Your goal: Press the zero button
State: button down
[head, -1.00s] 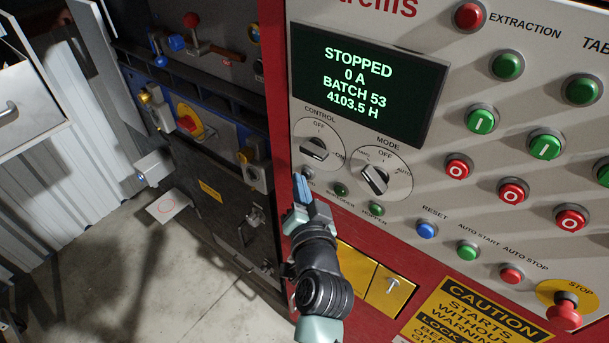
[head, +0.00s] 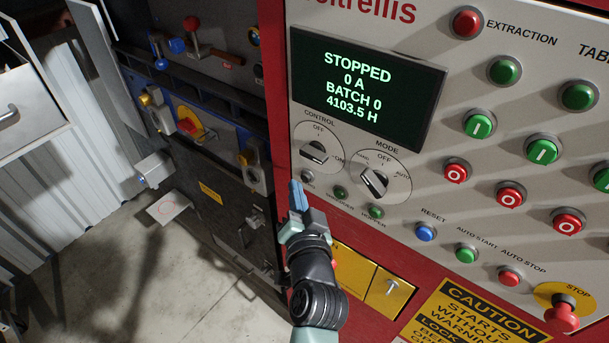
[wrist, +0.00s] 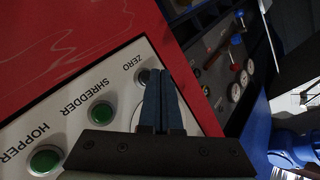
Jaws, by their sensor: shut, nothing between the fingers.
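The zero button (head: 307,177) is a small grey button at the lower left of the control panel, below the CONTROL knob. In the wrist view the button (wrist: 144,76) sits beside the word ZERO, partly hidden by my fingertips. My gripper (head: 294,184) is shut and empty, its blue fingers pointing up, just left of the button in the head view. It also shows in the wrist view (wrist: 163,73). The fingertips look a little apart from the button. The display (head: 366,86) reads STOPPED, 0 A, BATCH 0, 4103.5 H.
Green SHREDDER (wrist: 101,114) and HOPPER (wrist: 46,159) buttons are close by on the panel. The CONTROL (head: 315,152) and MODE (head: 374,183) knobs stand out above. A blue RESET button (head: 426,233) and a red stop button (head: 563,313) are further right.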

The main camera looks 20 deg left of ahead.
jog(key=shift+s, duration=0.15)
jog(key=shift+s+a+p, duration=0.3)
jog(key=shift+s+p, duration=0.1)
jog(key=shift+s, duration=0.35)
jog(key=shift+s+a+p, duration=0.3)
jog(key=shift+s+p, duration=0.15)
jog(key=shift+s, duration=0.3)
jog(key=shift+s+a+p, duration=0.3)
jog(key=shift+s+p, duration=0.1)
jog(key=shift+s, duration=0.35)
